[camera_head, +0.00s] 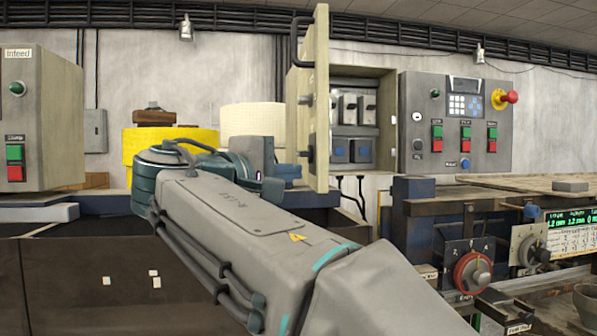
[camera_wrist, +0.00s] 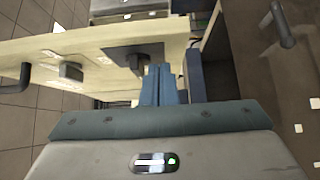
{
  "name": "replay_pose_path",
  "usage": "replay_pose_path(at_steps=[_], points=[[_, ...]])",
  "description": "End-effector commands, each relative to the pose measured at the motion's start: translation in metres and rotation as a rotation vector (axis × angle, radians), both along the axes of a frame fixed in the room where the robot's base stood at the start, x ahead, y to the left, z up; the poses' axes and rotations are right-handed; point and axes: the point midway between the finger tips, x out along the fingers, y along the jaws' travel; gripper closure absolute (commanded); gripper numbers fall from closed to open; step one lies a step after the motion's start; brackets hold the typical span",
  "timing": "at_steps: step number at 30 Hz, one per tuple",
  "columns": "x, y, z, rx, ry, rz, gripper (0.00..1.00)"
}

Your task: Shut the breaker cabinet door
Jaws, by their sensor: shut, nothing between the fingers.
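The breaker cabinet (camera_head: 390,120) stands open, with grey breakers inside it. Its beige door (camera_head: 321,100) is swung out toward me and seen nearly edge-on at the cabinet's left side. A black handle (camera_head: 296,40) and dark latches are on the door's left face. My gripper (camera_head: 290,171) is left of the door's lower part, partly hidden behind my arm. In the wrist view, my shut, empty fingers (camera_wrist: 160,86) point toward the door (camera_wrist: 85,65) near a black fitting (camera_wrist: 135,54). I cannot tell whether they touch it.
A control panel (camera_head: 455,122) with buttons and a red knob is right of the cabinet. A bench with a red dial (camera_head: 472,273) is at lower right. Yellow and cream rolls (camera_head: 252,118) stand behind my arm. A grey box (camera_head: 40,120) is at far left.

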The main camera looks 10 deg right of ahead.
Motion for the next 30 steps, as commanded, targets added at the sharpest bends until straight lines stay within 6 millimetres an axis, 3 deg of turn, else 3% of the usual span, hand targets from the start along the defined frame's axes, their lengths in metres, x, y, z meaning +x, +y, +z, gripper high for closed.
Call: replay_pose_path(at_steps=[6,23,30], points=[[-0.002,-0.016,0.0,-0.001,-0.001,-0.001,1.0],[-0.003,-0.024,-0.001,-0.001,0.0,0.01,1.0],[-0.007,-0.053,-0.003,0.0,-0.003,0.06,1.0]])
